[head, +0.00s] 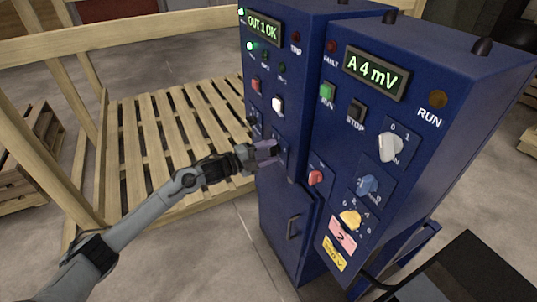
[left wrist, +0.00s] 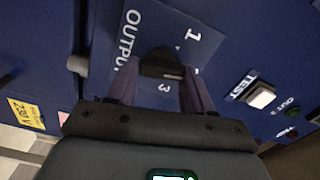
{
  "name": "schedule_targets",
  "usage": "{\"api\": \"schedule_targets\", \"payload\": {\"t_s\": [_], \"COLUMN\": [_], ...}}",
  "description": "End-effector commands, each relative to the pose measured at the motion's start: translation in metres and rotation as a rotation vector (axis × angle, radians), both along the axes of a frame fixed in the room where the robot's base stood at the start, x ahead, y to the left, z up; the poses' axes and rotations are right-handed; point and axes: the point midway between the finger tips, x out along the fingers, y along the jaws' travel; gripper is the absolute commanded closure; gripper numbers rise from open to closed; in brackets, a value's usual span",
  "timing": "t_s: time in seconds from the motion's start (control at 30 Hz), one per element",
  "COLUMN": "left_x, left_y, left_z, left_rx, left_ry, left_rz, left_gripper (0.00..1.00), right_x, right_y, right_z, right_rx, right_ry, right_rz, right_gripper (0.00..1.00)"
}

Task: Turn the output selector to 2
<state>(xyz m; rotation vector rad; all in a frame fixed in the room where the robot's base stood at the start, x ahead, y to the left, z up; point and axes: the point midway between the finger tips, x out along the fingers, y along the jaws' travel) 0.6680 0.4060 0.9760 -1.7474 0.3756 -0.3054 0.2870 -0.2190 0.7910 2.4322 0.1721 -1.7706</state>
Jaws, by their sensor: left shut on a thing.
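In the head view my left gripper (head: 268,151) reaches the lower front of the left blue cabinet and hides the knob. Where the knob points is not clear. The green display (head: 265,30) reads OUT 1 OK. My right gripper is not in view.
The right cabinet has an A 4 mV display (head: 375,73), a white knob (head: 391,147), a red knob (head: 316,177), a blue knob (head: 368,184) and a yellow knob (head: 350,219). A white TEST button (left wrist: 261,97) is near the plate. A wooden pallet (head: 165,140) lies left.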

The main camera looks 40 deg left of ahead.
Motion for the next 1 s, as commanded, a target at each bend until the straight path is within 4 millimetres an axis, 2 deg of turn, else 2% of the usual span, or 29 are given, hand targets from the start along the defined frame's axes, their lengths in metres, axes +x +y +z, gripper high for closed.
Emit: {"api": "schedule_targets", "payload": {"t_s": [0.4, 0.93, 0.97, 1.0], "left_x": [-0.0001, 0.0, 0.0, 0.0], "left_y": [0.0, 0.0001, 0.0001, 0.0001], "left_z": [-0.0016, -0.0011, -0.0011, -0.0011], "left_rx": [0.169, 0.189, 0.189, 0.189], "left_ry": [-0.076, -0.085, -0.085, -0.085], "left_rz": [0.0, 0.001, 0.001, 0.001], "left_gripper": [0.79, 0.79, 0.46, 0.4], "right_x": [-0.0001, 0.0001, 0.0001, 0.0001], "right_y": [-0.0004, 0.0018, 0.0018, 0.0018], "right_z": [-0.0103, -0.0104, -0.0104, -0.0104], "right_rx": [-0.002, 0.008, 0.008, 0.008], "right_ry": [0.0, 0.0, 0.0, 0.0], "right_rz": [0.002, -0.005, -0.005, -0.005], "right_gripper": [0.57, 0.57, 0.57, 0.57]}}
